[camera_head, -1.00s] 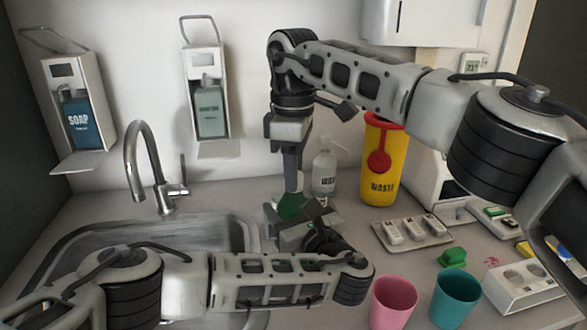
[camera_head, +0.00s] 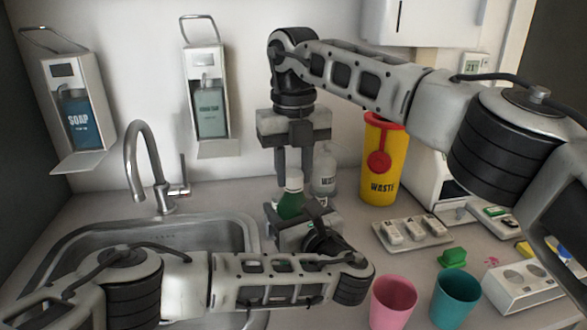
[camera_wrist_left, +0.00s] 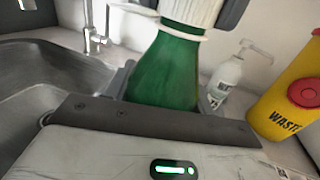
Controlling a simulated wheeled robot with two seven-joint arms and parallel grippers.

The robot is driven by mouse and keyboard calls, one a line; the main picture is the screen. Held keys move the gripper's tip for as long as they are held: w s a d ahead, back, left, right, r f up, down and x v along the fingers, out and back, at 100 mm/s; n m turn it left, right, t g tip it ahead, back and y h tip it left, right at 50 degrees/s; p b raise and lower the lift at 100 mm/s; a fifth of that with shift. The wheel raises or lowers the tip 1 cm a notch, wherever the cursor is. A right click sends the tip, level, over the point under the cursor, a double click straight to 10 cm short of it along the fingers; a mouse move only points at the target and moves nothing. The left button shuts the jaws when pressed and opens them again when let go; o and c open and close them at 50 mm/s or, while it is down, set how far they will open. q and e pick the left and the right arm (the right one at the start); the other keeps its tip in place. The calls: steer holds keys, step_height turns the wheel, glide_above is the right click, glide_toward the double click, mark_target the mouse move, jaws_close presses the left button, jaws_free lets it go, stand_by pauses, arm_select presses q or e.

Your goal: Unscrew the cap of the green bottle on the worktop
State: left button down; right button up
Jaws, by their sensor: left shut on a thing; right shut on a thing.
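The green bottle (camera_head: 290,205) stands upright on the worktop just right of the sink, and its lower part is hidden behind my left gripper. My left gripper (camera_head: 305,222) is shut on the bottle's body from the front. In the left wrist view the green body (camera_wrist_left: 165,70) fills the middle, with the ribbed white cap (camera_wrist_left: 190,10) on its neck. My right gripper (camera_head: 294,172) points straight down from above and is shut on the white cap (camera_head: 294,181). One dark finger of it also shows beside the cap in the left wrist view.
A clear pump bottle (camera_head: 324,172) stands close behind on the right, next to a yellow waste bin (camera_head: 383,165). The sink (camera_head: 120,240) and tap (camera_head: 145,165) are left. A tray (camera_head: 412,238), pink cup (camera_head: 393,300) and teal cup (camera_head: 456,298) are to the right.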

steer(key=n, duration=0.7)
steer(key=shift+n, duration=0.4)
steer(key=n, duration=1.4)
steer(key=shift+n, duration=0.4)
steer(key=n, duration=0.7)
steer(key=shift+n, duration=0.3)
steer(key=shift+r, duration=0.3)
steer(key=shift+r, duration=0.9)
